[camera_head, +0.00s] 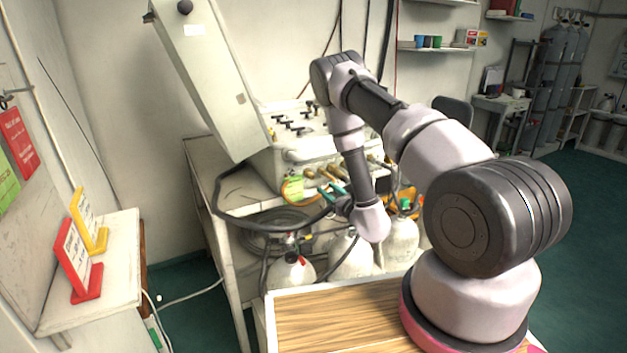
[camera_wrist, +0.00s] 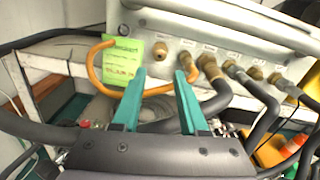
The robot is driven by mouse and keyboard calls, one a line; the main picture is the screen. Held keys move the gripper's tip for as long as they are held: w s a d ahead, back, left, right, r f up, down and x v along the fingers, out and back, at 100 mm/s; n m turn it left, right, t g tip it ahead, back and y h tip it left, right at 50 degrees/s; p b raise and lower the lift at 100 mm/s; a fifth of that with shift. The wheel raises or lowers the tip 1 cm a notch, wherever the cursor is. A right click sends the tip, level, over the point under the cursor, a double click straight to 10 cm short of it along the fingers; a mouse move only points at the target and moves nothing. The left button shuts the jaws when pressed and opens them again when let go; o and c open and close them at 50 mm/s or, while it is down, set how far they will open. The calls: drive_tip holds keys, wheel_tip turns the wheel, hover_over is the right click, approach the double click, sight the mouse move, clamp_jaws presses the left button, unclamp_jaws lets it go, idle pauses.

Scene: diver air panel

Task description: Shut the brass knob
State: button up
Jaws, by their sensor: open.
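Several brass fittings stick out of the front face of the pale air panel (camera_head: 287,158), which also shows in the wrist view (camera_wrist: 215,30). A short brass fitting (camera_wrist: 160,48) without a hose sits left in the row, beyond the gap between my fingertips. Another brass piece (camera_wrist: 187,62) is just beyond the right fingertip. I cannot tell for certain which one is the brass knob. My gripper (camera_wrist: 160,74) has two teal fingers, apart and with nothing between them. It points at the panel front, and also shows small in the head view (camera_head: 333,191).
A yellow-green tag (camera_wrist: 120,58) and an orange hose (camera_wrist: 95,65) hang left of my fingers. Black hoses (camera_wrist: 215,100) run from the fittings on the right. White cylinders (camera_head: 352,257) stand below the panel. A tilted pale cabinet (camera_head: 205,75) is at the left.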

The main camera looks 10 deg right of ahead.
sight(313, 177)
drive_tip(key=x, duration=0.9)
drive_tip(key=shift+w+a, duration=0.15)
drive_tip(key=shift+w, duration=0.25)
clamp_jaws()
